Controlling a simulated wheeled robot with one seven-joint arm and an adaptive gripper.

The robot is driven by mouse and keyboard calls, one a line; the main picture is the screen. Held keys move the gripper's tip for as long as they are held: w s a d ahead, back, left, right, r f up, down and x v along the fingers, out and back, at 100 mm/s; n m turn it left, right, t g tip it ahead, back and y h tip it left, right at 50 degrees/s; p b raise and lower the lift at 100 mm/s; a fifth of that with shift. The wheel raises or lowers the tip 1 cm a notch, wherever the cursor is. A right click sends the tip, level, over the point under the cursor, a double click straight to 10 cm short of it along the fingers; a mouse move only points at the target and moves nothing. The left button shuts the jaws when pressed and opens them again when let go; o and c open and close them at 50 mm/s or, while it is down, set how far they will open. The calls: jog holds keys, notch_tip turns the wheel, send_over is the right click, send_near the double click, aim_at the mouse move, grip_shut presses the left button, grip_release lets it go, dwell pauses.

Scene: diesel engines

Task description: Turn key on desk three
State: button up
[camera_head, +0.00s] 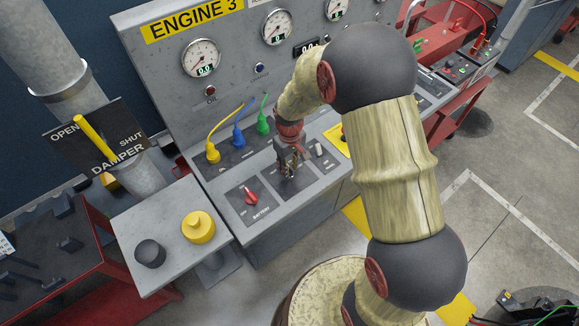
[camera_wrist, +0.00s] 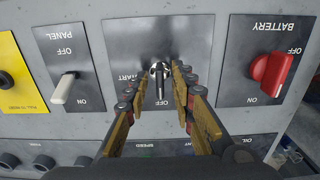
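The Engine 3 desk (camera_head: 262,218) carries a sloped control panel. The key (camera_wrist: 159,72) is a small silver piece on a dark plate (camera_wrist: 120,38) marked START and OFF, in the middle of the wrist view. My gripper (camera_wrist: 160,75) points at the plate, its fingers on either side of the key with small gaps showing. It is open and does not visibly grip the key. In the head view my gripper (camera_head: 289,163) is over the desk's middle plate and hides the key.
The red battery switch (camera_wrist: 272,72) is right of the key in the wrist view, and the white panel switch (camera_wrist: 63,88) is left. Yellow, blue and green cabled plugs (camera_head: 237,136) stand behind my gripper. A side table (camera_head: 180,226) holds yellow and black knobs.

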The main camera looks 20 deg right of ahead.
jog(key=shift+c, duration=1.2)
grip_shut()
